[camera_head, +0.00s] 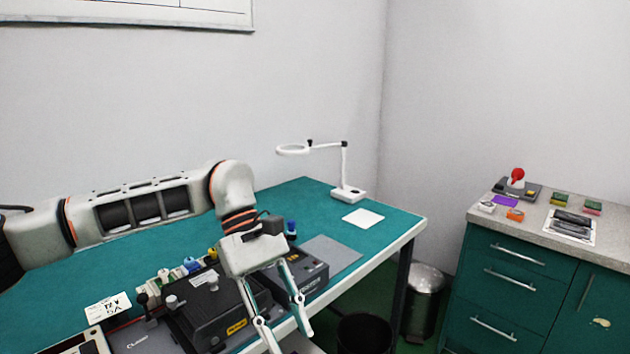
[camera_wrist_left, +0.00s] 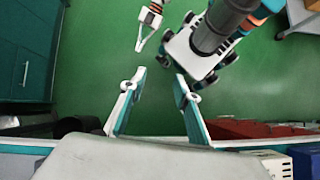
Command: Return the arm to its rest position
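My left arm comes in from the left over the bench in the head view. Its gripper (camera_head: 289,338) points down at the bench's front edge, fingers apart. In the left wrist view the same gripper (camera_wrist_left: 158,80) has a clear gap between its fingertips, with only green floor behind it. Nothing is held. My right gripper is out of the head view. It shows small at the top of the left wrist view (camera_wrist_left: 140,46), over the floor and empty; its finger opening is too small to judge.
The green bench (camera_head: 305,200) carries a black tester (camera_head: 215,312), a dark box (camera_head: 305,275), a white magnifier lamp (camera_head: 348,193) and a white card (camera_head: 363,217). A bin (camera_head: 424,290) stands between the bench and the green cabinet (camera_head: 505,290). Floor in front is partly clear.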

